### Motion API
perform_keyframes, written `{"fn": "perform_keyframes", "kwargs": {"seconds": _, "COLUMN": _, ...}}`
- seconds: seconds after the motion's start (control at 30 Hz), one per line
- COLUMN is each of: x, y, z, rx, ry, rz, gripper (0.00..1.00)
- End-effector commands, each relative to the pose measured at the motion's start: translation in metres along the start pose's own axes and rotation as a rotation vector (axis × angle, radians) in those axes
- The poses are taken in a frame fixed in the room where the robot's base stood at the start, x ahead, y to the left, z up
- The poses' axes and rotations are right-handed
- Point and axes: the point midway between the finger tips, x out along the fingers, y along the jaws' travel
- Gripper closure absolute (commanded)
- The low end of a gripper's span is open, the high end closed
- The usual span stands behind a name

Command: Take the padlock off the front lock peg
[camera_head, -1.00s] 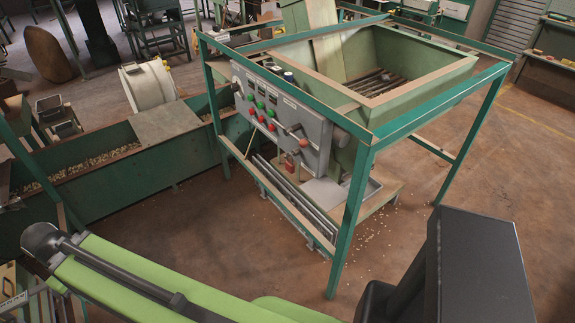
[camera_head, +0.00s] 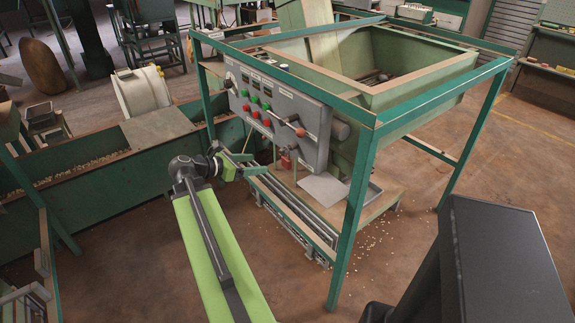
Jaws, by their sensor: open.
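My gripper (camera_head: 259,163) is left of the padlock in the picture, in front of the panel's lower edge. Its fingers are open and point right, toward the padlock. They look empty, with a small gap to the padlock in the picture; the distance in depth is hard to tell.
A green frame post (camera_head: 352,215) stands right of the padlock. A lever with an orange knob (camera_head: 300,132) sticks out above it. Below are long metal bars (camera_head: 300,212) and a pale metal plate (camera_head: 323,189). A long green trough (camera_head: 100,185) runs left.

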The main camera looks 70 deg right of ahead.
Motion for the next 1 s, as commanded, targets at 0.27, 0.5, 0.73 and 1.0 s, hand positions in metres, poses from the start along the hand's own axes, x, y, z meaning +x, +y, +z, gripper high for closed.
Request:
{"fn": "perform_keyframes", "kwargs": {"seconds": 0.27, "x": 0.073, "y": 0.001, "z": -0.006, "rx": 0.003, "ry": 0.001, "rz": -0.003, "gripper": 0.36}}
{"fn": "perform_keyframes", "kwargs": {"seconds": 0.5, "x": 0.105, "y": 0.001, "z": -0.003, "rx": 0.003, "ry": 0.002, "rz": -0.001, "gripper": 0.36}}
{"fn": "perform_keyframes", "kwargs": {"seconds": 0.73, "x": 0.113, "y": 0.001, "z": -0.004, "rx": 0.003, "ry": 0.002, "rz": 0.000, "gripper": 0.36}}
{"fn": "perform_keyframes", "kwargs": {"seconds": 1.0, "x": 0.157, "y": 0.003, "z": -0.008, "rx": 0.004, "ry": 0.003, "rz": -0.002, "gripper": 0.36}}
